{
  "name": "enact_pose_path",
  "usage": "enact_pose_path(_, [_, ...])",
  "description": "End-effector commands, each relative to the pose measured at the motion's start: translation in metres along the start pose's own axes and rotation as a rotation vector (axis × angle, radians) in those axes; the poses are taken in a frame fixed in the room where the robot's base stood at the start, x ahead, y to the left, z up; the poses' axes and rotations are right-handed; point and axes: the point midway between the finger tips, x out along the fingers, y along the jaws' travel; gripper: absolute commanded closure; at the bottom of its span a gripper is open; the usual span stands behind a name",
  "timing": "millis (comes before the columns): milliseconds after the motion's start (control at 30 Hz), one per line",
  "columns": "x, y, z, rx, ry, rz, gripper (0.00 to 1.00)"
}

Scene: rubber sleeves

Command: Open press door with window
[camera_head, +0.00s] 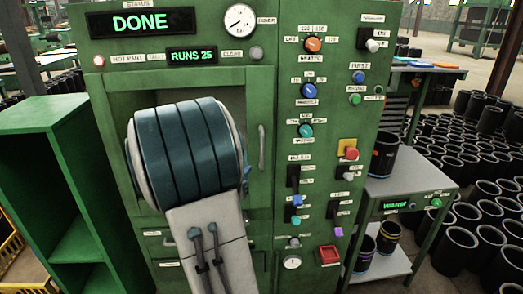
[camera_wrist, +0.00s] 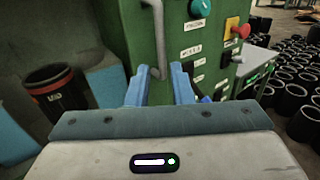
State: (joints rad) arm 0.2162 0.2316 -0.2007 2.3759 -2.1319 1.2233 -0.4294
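The green press (camera_head: 178,74) stands ahead with a display reading DONE. Its windowed door (camera_head: 258,100) is largely covered by my arm in the head view, and I cannot tell whether it is fully shut. The grey vertical door handle (camera_head: 262,147) is on the door's right side. In the wrist view the handle (camera_wrist: 159,35) rises ahead of my gripper (camera_wrist: 161,84). The two blue fingers are apart, with the handle's lower end between them in the picture; no contact is visible. A black sleeve with a red band (camera_wrist: 55,92) shows at the left.
Knobs, switches and a red button (camera_head: 351,154) line the panel right of the door. A green shelf unit (camera_head: 75,190) stands left. A side table (camera_head: 408,180) with sleeves stands right, and many black sleeves (camera_head: 460,245) cover the floor beyond.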

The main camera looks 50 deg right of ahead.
Motion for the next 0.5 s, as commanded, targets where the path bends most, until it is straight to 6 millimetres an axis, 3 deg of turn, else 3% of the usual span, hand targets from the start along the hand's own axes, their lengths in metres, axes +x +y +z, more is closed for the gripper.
enact_pose_path(167, [0.024,-0.001,0.001,-0.002,-0.001,-0.004,0.80])
enact_pose_path(500, [0.096,-0.001,0.002,0.000,0.000,-0.004,0.80])
